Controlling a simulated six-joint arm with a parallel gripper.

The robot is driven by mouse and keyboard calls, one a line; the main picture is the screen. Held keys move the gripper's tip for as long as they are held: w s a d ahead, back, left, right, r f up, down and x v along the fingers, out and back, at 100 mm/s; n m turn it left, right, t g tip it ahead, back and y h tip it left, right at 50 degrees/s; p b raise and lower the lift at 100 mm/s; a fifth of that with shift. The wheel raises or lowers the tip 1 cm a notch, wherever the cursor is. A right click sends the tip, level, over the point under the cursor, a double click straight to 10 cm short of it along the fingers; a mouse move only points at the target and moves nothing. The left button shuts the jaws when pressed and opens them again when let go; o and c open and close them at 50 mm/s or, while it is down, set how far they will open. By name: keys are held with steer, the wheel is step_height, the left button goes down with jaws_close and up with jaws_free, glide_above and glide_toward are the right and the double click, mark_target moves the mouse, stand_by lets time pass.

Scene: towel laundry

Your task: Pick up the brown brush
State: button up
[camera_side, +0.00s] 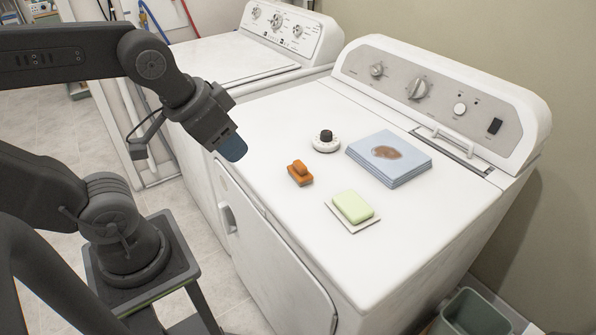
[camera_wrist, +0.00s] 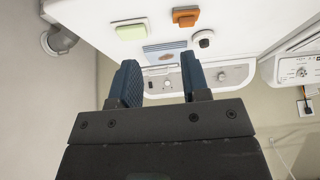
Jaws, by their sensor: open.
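The brown brush (camera_side: 300,173) is small and orange-brown with a raised handle. It lies on the white top of the front machine, left of the folded blue towel. The brush also shows in the wrist view (camera_wrist: 186,17), near the top edge. My gripper (camera_side: 233,148) is over the front-left edge of the machine top in the side view, to the left of the brush and apart from it. In the wrist view its two blue fingers (camera_wrist: 160,84) stand apart with nothing between them.
The folded blue towel (camera_side: 408,165) has a brown stain. A green sponge (camera_side: 353,206) lies on a white tile (camera_side: 371,225). A round white item with a dark knob (camera_side: 326,141) stands behind the brush. The control panel (camera_side: 440,95) rises at the back. A bin (camera_side: 470,312) stands on the floor.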

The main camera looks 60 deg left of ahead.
steer(key=o, duration=0.5)
steer(key=shift+w, duration=0.1)
steer(key=m+g, duration=0.6)
steer(key=m, duration=1.3)
glide_above(300, 164)
step_height(300, 164, down, 5)
step_height(300, 164, down, 8)
steer(key=shift+d+f, duration=0.15)
steer(key=shift+a+f, duration=0.2)
steer(key=shift+f, duration=2.35)
